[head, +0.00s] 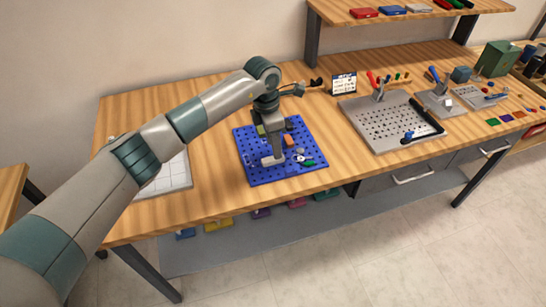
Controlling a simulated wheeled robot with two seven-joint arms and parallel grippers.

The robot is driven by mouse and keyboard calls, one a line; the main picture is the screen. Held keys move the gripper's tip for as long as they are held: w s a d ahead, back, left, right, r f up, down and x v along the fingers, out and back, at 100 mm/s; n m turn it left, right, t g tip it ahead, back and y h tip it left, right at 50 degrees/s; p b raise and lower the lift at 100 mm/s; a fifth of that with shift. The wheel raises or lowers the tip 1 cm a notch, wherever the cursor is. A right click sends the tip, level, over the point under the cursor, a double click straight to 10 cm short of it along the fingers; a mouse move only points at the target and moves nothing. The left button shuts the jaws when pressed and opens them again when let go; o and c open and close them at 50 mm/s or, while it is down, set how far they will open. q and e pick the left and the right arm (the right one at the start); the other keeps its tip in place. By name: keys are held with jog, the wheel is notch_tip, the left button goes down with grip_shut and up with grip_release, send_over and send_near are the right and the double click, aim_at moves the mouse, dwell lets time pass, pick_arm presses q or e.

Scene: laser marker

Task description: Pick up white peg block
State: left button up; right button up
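The blue pegboard (255,175) lies on the wooden bench with several small parts on it. A pale grey-white block (272,161) stands on it directly under my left gripper (274,146); it looks like the white peg block, but it is too small to be sure. My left gripper points down over the board's middle, and its fingertips are at or very close to this block. I cannot tell whether the fingers are closed on it. An orange part (289,140) is just right of the gripper. My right gripper is not in view.
A white gridded plate (172,178) lies left of the board, partly behind my arm. A grey perforated plate (385,125) with tools stands to the right. A small sign (344,84) is behind. Bare bench lies between the board and grey plate.

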aim_at(272, 158)
pick_arm(q)
jog(key=shift+f, duration=0.1)
dwell(0.3)
jog(key=shift+a+f+p, duration=0.15)
jog(key=shift+f+p, duration=0.35)
jog(key=shift+p, duration=0.2)
notch_tip(272, 158, down, 3)
jog(key=shift+w+a+r+p, duration=0.1)
jog(key=shift+w+a+p, duration=0.05)
jog(key=shift+p, duration=0.8)
jog(key=shift+f, duration=0.7)
grip_shut()
